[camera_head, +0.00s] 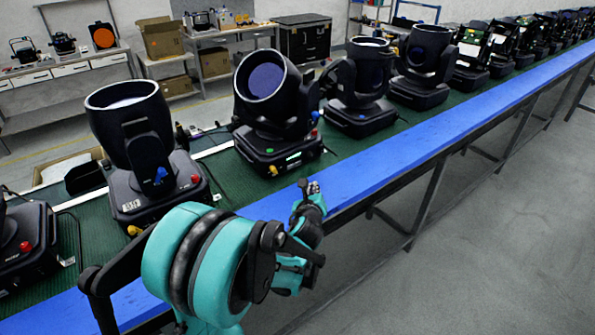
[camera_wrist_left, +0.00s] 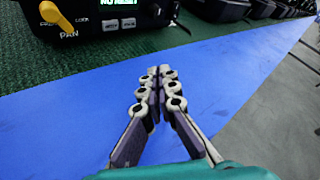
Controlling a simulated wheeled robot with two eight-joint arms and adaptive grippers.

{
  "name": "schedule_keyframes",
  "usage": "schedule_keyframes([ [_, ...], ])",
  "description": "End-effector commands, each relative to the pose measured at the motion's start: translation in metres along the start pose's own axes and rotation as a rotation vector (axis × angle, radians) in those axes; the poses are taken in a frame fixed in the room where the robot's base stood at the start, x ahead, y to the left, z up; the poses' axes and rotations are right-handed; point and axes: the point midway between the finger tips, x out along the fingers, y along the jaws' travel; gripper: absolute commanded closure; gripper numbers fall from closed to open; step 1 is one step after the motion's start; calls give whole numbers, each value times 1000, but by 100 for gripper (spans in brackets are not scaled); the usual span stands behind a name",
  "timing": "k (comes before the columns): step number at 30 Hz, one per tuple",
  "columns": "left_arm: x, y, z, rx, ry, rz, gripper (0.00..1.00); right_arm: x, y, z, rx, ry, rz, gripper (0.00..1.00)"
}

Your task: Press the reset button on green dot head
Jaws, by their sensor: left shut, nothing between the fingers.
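A black moving head (camera_head: 276,105) with a tilted barrel stands on the bench. In the left wrist view a black base (camera_wrist_left: 95,18) has a yellow pan-lock knob (camera_wrist_left: 57,18), part of a lit screen (camera_wrist_left: 118,2) and two small grey buttons (camera_wrist_left: 120,23). My left gripper (camera_head: 313,187) is shut and empty, over the blue strip in front of the base and apart from it. Its closed fingers (camera_wrist_left: 155,75) show in the wrist view.
Another head (camera_head: 128,110) stands to the left, and several more line up to the right on the green mat (camera_head: 235,185). The blue strip (camera_head: 400,165) along the bench's front edge is clear. Grey floor (camera_head: 480,220) lies beyond it.

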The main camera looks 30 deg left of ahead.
Motion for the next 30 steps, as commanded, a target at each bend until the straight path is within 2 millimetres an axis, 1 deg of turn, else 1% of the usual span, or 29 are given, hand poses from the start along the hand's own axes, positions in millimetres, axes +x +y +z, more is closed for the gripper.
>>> schedule_keyframes([
  [7, 1, 1, 1, -3, 1, 1, 100, 0, 0, 0, 0, 0, 0, 100],
  [11, 7, 6, 5, -5, 1, 3, 100, 0, 0, 0, 0, 0, 0, 100],
  [24, 48, 36, 35, -5, 0, 3, 100, 0, 0, 0, 0, 0, 0, 100],
  [30, 58, 43, 42, -5, 1, 2, 100, 1, 0, 0, 0, 0, 0, 100],
])
